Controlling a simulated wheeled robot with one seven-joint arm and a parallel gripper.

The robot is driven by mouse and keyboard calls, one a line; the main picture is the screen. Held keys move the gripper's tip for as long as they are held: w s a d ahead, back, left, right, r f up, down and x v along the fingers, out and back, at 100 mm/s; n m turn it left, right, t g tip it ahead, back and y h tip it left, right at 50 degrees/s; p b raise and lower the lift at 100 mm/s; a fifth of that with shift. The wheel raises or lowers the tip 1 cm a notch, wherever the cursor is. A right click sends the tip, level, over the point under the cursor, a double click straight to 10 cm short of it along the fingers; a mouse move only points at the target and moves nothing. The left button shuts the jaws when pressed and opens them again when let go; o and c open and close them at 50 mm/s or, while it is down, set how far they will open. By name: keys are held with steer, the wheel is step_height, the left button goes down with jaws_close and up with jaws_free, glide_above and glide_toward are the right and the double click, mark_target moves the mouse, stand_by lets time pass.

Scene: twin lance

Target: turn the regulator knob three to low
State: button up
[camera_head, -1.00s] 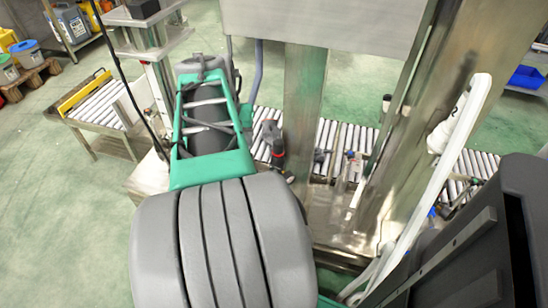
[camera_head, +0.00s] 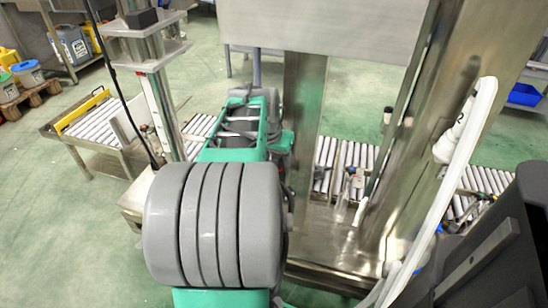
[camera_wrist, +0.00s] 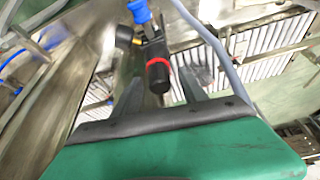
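A regulator with a black cylindrical knob (camera_wrist: 157,76) and a red ring shows in the wrist view, with a blue fitting (camera_wrist: 139,11) above it and a small round gauge (camera_wrist: 124,36) to its left. I cannot tell its number or its setting. My gripper (camera_wrist: 163,92) shows in the wrist view as two dark, blurred fingers spread apart. The knob appears between and beyond the fingertips, and I see no contact. In the head view my arm hides the gripper and this knob. Small fittings (camera_head: 352,184) show on the machine right of my arm.
A steel post (camera_head: 303,130) and a slanted steel column (camera_head: 425,120) stand close around the work spot. A grey hose (camera_wrist: 208,38) runs just right of the knob. Roller conveyors (camera_head: 345,165) lie behind. A white tubular handle (camera_head: 460,150) rises at the right.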

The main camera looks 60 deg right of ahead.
jaws_close()
stand_by(0.3)
steer(key=n, duration=0.1)
steer(key=n+t+p, duration=0.1)
steer(key=shift+s+r+n, duration=0.15)
steer(key=shift+r+n, duration=0.05)
steer(key=shift+n, duration=0.1)
steer(key=shift+f+n+t, duration=0.15)
steer(key=shift+n+t, duration=0.15)
steer(key=shift+n, duration=0.6)
steer(key=shift+o, duration=0.3)
jaws_free()
